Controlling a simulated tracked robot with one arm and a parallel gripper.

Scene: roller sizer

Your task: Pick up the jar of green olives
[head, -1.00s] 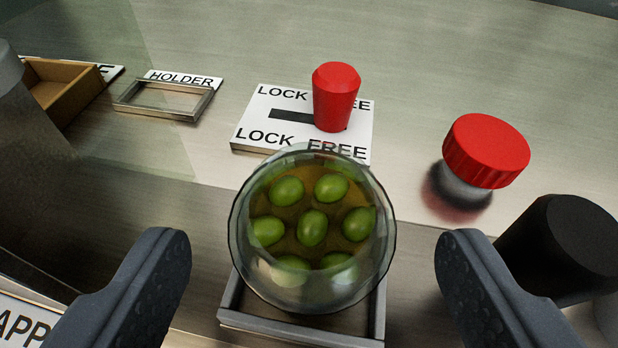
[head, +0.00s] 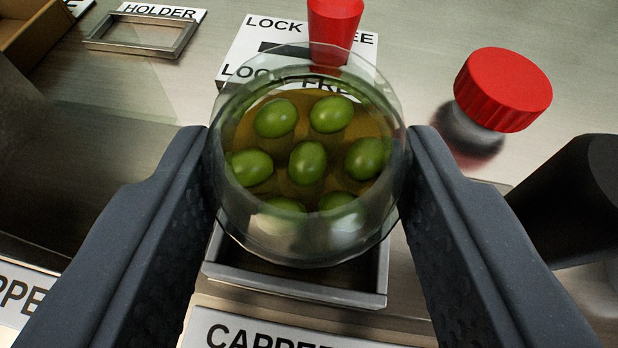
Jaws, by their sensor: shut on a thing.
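The jar of green olives (head: 308,225) is an open clear glass jar with several green olives in brownish liquid, seen from above in the head view. My gripper (head: 308,170) is shut on it, with one dark grey finger against its left side and the other against its right side. The jar stands upright over a square grey metal holder (head: 290,284). I cannot tell whether its base, hidden from this angle, touches the holder.
Behind the jar, a red lever (head: 334,20) stands on a white LOCK/FREE plate (head: 240,58). A red lid (head: 503,90) is at the right, above a dark cylinder (head: 580,200). An empty metal frame (head: 143,48) and brown box (head: 35,35) are at the upper left.

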